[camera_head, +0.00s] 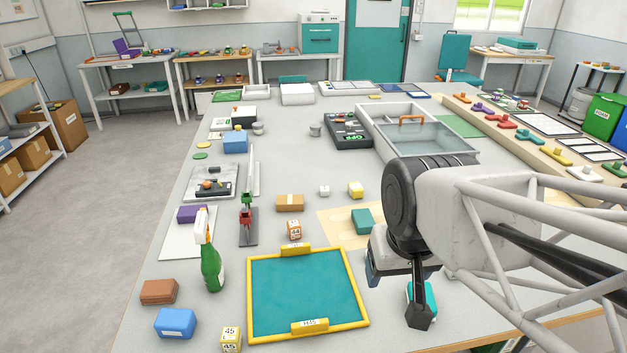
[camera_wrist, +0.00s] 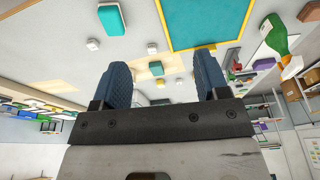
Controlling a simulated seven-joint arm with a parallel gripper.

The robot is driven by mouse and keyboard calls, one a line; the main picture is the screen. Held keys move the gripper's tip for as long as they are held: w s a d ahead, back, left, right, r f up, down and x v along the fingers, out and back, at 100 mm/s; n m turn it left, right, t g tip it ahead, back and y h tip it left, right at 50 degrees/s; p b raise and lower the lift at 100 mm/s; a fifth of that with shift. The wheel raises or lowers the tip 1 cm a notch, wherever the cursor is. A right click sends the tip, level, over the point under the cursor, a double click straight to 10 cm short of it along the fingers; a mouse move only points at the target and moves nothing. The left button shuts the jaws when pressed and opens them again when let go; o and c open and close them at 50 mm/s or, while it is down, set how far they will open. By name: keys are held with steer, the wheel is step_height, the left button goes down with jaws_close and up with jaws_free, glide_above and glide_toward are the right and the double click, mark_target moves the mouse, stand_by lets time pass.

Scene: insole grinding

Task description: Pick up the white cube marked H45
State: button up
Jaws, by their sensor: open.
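My gripper (camera_wrist: 163,60) is open and empty, its two dark blue fingers apart above the table in the wrist view. Two small white blocks show there: one (camera_wrist: 93,44) left of the fingers, one (camera_wrist: 152,47) seen between them. No mark is readable on either. In the head view a small white cube (camera_head: 324,190) stands mid-table, its marking too small to read. An orange-and-white cube (camera_head: 294,230) behind the tray and a yellow-and-white cube (camera_head: 230,339) at the front carry printed labels; the yellow one reads 45. My arm hides part of the table at the right.
A yellow-rimmed teal tray (camera_head: 251,300) lies at the front. A green bottle (camera_head: 211,266) stands left of it. A clear-lidded bin (camera_head: 384,142) stands behind.

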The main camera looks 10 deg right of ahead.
steer(key=w+f+m+t, duration=0.3)
steer(key=w+m, duration=0.6)
steer(key=w, duration=1)
steer(key=w+f+m+t, duration=0.3)
steer(key=w+m, duration=0.6)
steer(key=w, duration=0.9)
steer(key=w+f+m+t, duration=0.2)
steer(key=w+f+m, duration=0.75)
steer(key=w, duration=0.45)
steer(key=m+t+h, duration=0.2)
steer(key=m+t, duration=0.1)
steer(key=m, duration=0.6)
glide_toward(325, 189)
steer(key=shift+x, duration=1.05)
steer(key=shift+w+r, duration=0.15)
steer(key=shift+w, duration=0.05)
steer(key=shift+x, duration=1.2)
steer(key=shift+x, duration=2.6)
steer(key=shift+s, duration=0.1)
